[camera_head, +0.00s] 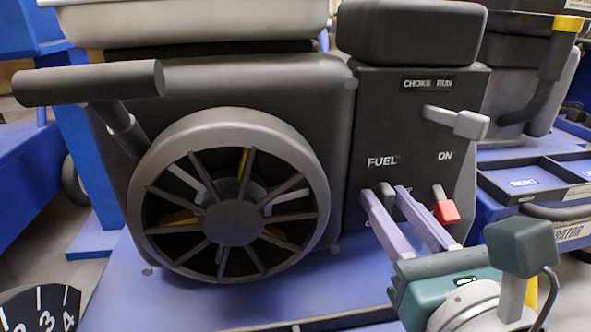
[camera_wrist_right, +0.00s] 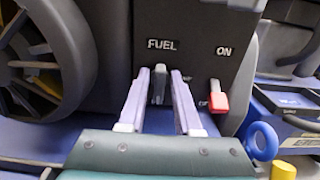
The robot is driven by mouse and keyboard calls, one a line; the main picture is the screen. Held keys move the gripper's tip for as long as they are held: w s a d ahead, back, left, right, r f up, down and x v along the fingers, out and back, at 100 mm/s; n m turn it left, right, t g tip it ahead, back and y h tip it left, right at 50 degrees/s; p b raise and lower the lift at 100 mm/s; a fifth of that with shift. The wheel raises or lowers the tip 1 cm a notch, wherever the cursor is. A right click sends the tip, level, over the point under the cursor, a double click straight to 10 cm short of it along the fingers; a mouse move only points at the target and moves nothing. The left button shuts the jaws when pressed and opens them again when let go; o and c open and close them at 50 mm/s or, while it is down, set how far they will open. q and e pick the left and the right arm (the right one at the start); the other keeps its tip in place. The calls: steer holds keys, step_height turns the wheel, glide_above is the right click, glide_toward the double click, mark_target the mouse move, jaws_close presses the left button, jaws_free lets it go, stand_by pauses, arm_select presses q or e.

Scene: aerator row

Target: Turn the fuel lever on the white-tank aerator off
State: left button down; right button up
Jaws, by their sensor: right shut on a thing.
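The white-tank aerator fills the middle of the head view, with its off-white tank (camera_head: 190,22) cut off at the top left. Its black panel (camera_head: 410,110) carries the label FUEL. Below that label is the small dark grey fuel lever (camera_head: 385,193), also in the right wrist view (camera_wrist_right: 158,88). My right gripper (camera_head: 392,194) reaches in from the lower right, its two lavender fingers on either side of the lever and shut on it. The fingers partly hide the lever and the lettering under it. My left gripper is not in view.
A red switch (camera_head: 445,207) under the ON label sits just right of my fingers. A grey choke lever (camera_head: 456,121) sticks out above. The spoked recoil wheel (camera_head: 232,222) and black handle (camera_head: 90,83) are on the left. Another machine (camera_head: 520,80) stands at the right.

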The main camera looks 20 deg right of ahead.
jaws_close()
steer(key=shift+n, duration=0.3)
steer(key=shift+r+n+p, duration=0.1)
steer(key=shift+n+p, duration=0.55)
steer(key=shift+n, duration=0.15)
steer(key=n+p, duration=0.3)
steer(key=n, duration=0.3)
steer(key=shift+a, duration=0.2)
steer(key=n+p, duration=0.1)
steer(key=n, duration=0.1)
steer(key=n+p, duration=0.1)
steer(key=n, duration=0.2)
steer(key=shift+w+a+f+n, duration=0.1)
steer(key=shift+f+n, duration=0.1)
steer(key=shift+n, duration=0.1)
steer(key=n+p, duration=0.1)
steer(key=n, duration=0.3)
steer(key=shift+f+p, duration=0.2)
steer(key=shift+p, duration=0.15)
steer(key=o, duration=0.6)
jaws_free()
